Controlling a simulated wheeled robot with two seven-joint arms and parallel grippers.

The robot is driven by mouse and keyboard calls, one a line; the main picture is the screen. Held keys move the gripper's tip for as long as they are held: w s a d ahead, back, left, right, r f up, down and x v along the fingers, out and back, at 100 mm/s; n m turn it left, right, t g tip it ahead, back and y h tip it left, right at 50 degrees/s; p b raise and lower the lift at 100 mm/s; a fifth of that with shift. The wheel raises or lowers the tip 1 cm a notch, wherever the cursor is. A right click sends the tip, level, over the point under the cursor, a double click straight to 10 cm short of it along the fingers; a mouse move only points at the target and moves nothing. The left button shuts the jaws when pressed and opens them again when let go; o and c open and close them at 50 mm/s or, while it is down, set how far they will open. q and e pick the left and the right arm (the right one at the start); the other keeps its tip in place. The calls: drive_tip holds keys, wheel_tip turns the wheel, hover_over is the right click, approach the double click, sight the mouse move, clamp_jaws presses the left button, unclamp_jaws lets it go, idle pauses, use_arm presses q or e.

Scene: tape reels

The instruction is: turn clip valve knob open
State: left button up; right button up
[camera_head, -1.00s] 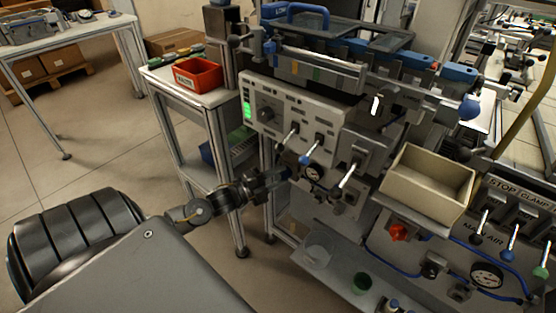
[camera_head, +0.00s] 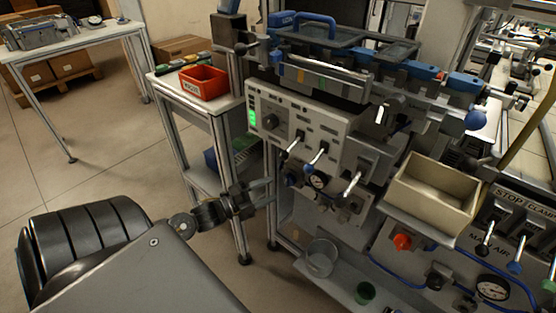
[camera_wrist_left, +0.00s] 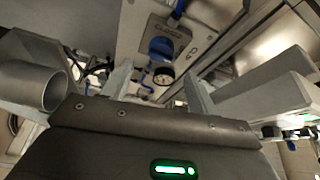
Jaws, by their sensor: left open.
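The clip valve knob is blue; in the wrist view the knob (camera_wrist_left: 161,48) sits on a grey labelled plate (camera_wrist_left: 186,36), above a small round gauge (camera_wrist_left: 165,78). In the head view the knob (camera_head: 290,180) shows small and dark under the control panel, left of the gauge (camera_head: 318,181). My left gripper (camera_head: 270,191) is open and empty, just left of the knob and apart from it. In the wrist view the two fingers (camera_wrist_left: 158,72) stand either side of the gauge, with the knob beyond them. The knob's exact turn angle is too small to tell. My right gripper is out of view.
The control panel (camera_head: 297,127) with several levers is above the knob. A beige bin (camera_head: 433,192) is to the right. A lower shelf holds a clear cup (camera_head: 321,257) and a green cup (camera_head: 364,292). A red bin (camera_head: 204,82) stands on a side table; open floor lies left.

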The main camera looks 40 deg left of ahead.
use_arm(q)
drive_tip(key=v, duration=0.5)
idle(0.5)
